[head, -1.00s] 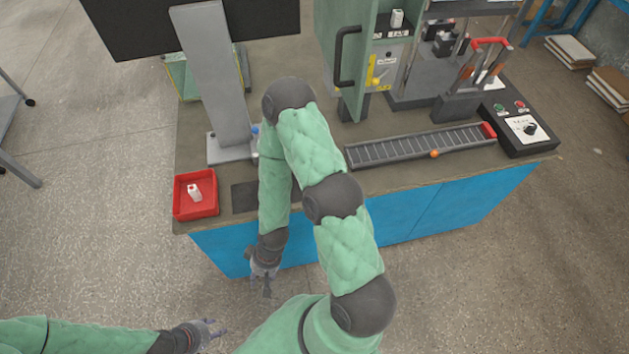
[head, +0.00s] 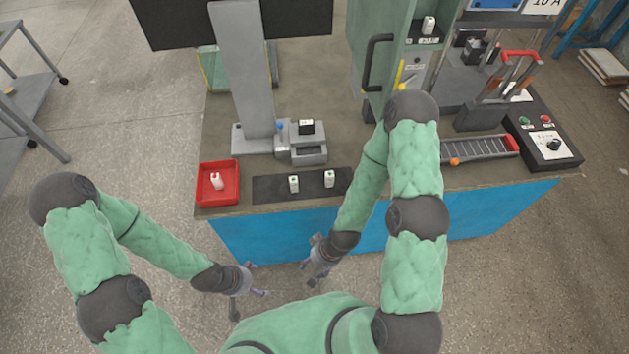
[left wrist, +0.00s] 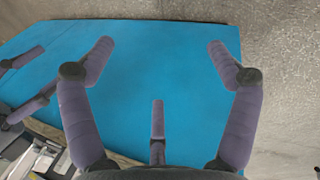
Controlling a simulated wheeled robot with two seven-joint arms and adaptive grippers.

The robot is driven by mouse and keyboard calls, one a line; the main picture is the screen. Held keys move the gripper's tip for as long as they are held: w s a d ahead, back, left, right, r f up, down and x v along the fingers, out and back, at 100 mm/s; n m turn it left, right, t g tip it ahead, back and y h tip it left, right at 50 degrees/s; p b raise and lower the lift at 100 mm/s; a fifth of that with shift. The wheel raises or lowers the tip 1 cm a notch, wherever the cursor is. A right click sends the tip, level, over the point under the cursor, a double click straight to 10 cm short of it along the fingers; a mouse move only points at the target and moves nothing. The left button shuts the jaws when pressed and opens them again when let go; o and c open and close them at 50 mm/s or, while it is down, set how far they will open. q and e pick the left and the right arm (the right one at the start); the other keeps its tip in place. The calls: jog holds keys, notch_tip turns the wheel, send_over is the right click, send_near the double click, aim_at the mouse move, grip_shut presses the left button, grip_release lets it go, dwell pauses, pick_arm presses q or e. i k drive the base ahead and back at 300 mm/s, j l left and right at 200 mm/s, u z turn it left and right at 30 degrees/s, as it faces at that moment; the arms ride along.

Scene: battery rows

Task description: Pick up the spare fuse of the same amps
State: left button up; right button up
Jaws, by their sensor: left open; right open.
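Two small white fuse-like blocks, a left one (head: 294,184) and a right one (head: 329,178), stand on a dark mat (head: 262,190) at the bench's front edge. Another white block (head: 216,181) lies in a red tray (head: 203,198) to their left. A fourth white piece (head: 428,24) sits in the green cabinet. Their amp markings are too small to read. My left gripper (head: 246,291) is open and empty in front of the bench, below the mat; its spread fingers also show in the left wrist view (left wrist: 160,55). My right gripper (head: 312,264) is open and empty beside it.
A grey device (head: 308,153) with a black-topped piece stands behind the mat, beside a monitor stand (head: 245,80). A green cabinet with an open door (head: 375,60) is at the back. My right arm crosses the bench's right half.

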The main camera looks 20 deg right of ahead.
aim_at(329, 176)
jog(key=i+z, duration=0.2)
jog(key=z, duration=0.65)
